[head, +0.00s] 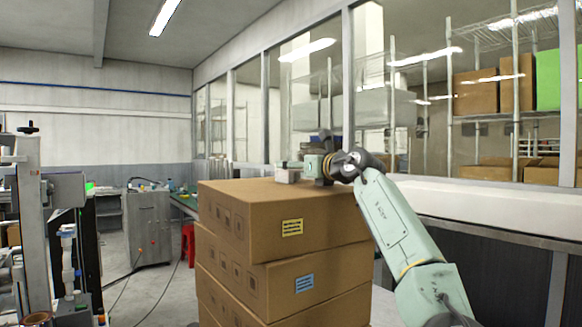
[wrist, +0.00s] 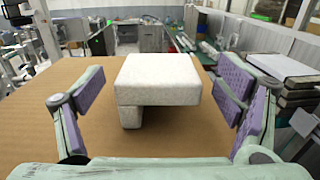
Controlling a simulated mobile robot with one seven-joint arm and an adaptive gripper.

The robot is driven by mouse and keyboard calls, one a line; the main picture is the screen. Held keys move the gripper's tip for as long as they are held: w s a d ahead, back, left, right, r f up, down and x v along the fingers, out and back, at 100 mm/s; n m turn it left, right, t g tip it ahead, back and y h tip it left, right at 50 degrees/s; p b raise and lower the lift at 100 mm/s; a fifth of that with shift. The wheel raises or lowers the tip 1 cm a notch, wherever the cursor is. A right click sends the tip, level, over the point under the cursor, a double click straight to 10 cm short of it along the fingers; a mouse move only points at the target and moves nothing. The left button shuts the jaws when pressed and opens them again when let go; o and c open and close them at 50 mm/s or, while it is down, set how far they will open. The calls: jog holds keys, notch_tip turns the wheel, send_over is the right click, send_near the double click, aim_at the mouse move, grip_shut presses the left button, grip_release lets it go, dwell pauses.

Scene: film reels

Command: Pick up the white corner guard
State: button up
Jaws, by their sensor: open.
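The white corner guard (wrist: 158,80) is a speckled, pale block with a wide flat top and a narrower leg below it. It sits on the top cardboard box (wrist: 190,142), and also shows small in the head view (head: 287,174) near the far edge of that box (head: 290,202). My gripper (wrist: 160,97) is open. Its purple-padded fingers stand to the left and right of the guard, with a gap on both sides and nothing held. In the head view my gripper (head: 308,167) is low over the box top, just right of the guard.
The box is the top of a stack, with another box (head: 290,272) beneath it. A windowed partition (head: 280,120) runs behind. Dark stacked items (wrist: 300,92) lie to the right in the wrist view. A grey machine (head: 148,228) stands on the floor at left. The box top around the guard is clear.

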jog(key=x, duration=0.1)
jog(key=p+x, duration=0.1)
jog(key=x, duration=0.1)
jog(key=shift+s+a+r+p, duration=0.1)
jog(key=shift+r+p, duration=0.15)
jog(key=shift+p, duration=0.05)
jog(key=shift+w+a, duration=0.15)
jog(key=shift+w, duration=0.1)
jog(key=shift+w+f, duration=0.1)
jog(key=shift+f, duration=0.1)
jog(key=shift+c, duration=0.5)
jog(key=c, duration=1.1)
jog(key=shift+r, duration=0.15)
jog(key=shift+c, duration=0.2)
